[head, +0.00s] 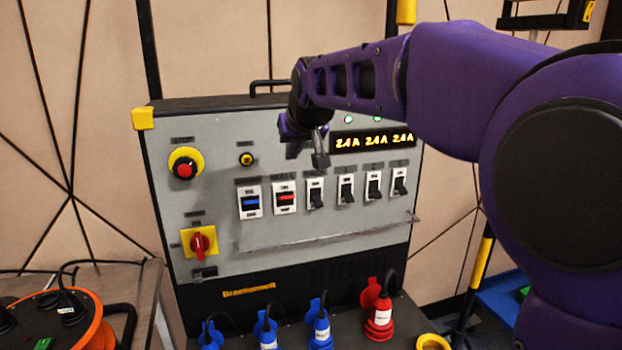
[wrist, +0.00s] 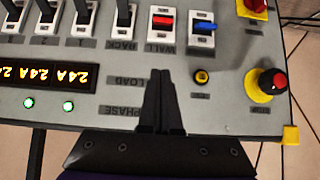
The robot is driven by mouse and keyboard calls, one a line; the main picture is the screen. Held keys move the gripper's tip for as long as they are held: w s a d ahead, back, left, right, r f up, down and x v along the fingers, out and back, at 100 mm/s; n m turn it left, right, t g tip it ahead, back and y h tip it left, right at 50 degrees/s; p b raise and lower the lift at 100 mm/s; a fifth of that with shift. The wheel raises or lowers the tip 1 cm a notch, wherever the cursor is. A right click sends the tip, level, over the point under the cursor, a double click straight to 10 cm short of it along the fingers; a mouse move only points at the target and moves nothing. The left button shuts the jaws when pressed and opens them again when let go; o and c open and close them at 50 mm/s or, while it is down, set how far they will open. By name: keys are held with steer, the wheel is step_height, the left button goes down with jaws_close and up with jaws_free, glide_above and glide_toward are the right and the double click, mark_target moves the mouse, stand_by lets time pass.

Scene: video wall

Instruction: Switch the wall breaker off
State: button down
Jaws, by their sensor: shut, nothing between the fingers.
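The wall breaker (head: 285,198) is a white switch with a red band, under a label reading WALL on the grey panel. It also shows in the wrist view (wrist: 162,22), upside down, with its label between it and my fingers. Its exact lever position is hard to tell. My gripper (head: 308,158) is in front of the panel, above and a little right of the breaker in the head view. In the wrist view my gripper (wrist: 160,85) has its dark fingers shut together, empty, and pointing toward the breaker, apart from it in the picture.
A blue-banded breaker (head: 250,201) is left of the wall breaker; several black-lever breakers (head: 315,194) are to its right. A red stop button (head: 185,169) and red rotary switch (head: 200,243) are farther left. A rail (head: 330,236) runs below. Plugs (head: 380,318) stand in front.

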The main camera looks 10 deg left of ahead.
mark_target(283, 177)
stand_by(0.3)
steer(key=x, duration=1)
steer(key=shift+f, duration=0.25)
steer(key=shift+s+d+f+b, duration=0.2)
steer(key=shift+s+f, duration=0.1)
steer(key=shift+f, duration=0.15)
steer(key=shift+s+d+f+b, duration=0.2)
steer(key=shift+s+f, duration=0.1)
steer(key=shift+f, duration=0.15)
steer(key=shift+s+d+f, duration=0.1)
steer(key=shift+s+f, duration=0.1)
steer(key=shift+f, duration=0.35)
steer(key=shift+f, duration=0.15)
